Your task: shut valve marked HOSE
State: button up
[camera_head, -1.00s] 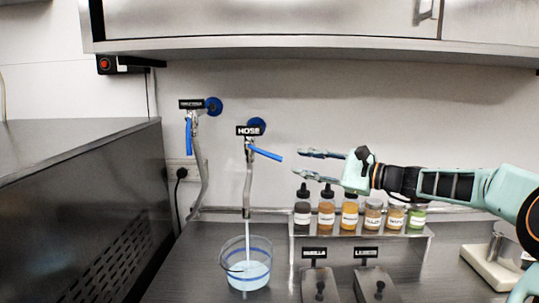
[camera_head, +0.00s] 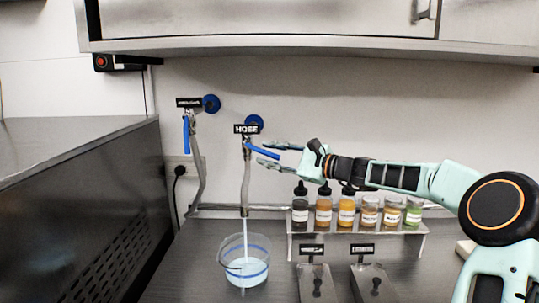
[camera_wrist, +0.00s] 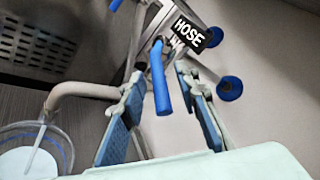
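The valve marked HOSE has a black label (camera_head: 246,129) and a blue lever handle (camera_head: 262,151) sticking out to the right, tilted slightly down. Liquid runs from its spout into a clear bucket (camera_head: 230,262) below. My gripper (camera_head: 268,155) is open, its fingers at the handle's right end. In the wrist view the blue handle (camera_wrist: 160,80) lies between my two open fingers (camera_wrist: 165,118), with a gap on either side. The HOSE label (camera_wrist: 189,34) shows just beyond.
A second labelled valve (camera_head: 187,128) stands to the left, its blue handle hanging down. A rack (camera_head: 355,234) of several bottles stands below my arm. A steel cabinet (camera_head: 260,22) hangs above, and a counter unit (camera_head: 100,215) fills the left.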

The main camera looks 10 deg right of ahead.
jog(key=shift+c, duration=0.3)
grip_shut()
jog(key=shift+r, duration=0.15)
jog(key=r+n+g+h+p, duration=0.1)
jog(key=p, duration=0.2)
jog(key=shift+r, duration=0.25)
jog(key=r+g+h+p, duration=0.1)
jog(key=p, duration=0.2)
jog(key=shift+d+n, duration=0.1)
jog(key=shift+n, duration=0.3)
jog(key=shift+d+h+p, duration=0.1)
jog(key=shift+h+p, duration=0.3)
jog(key=shift+p, duration=0.1)
jog(key=shift+o, duration=0.3)
grip_release()
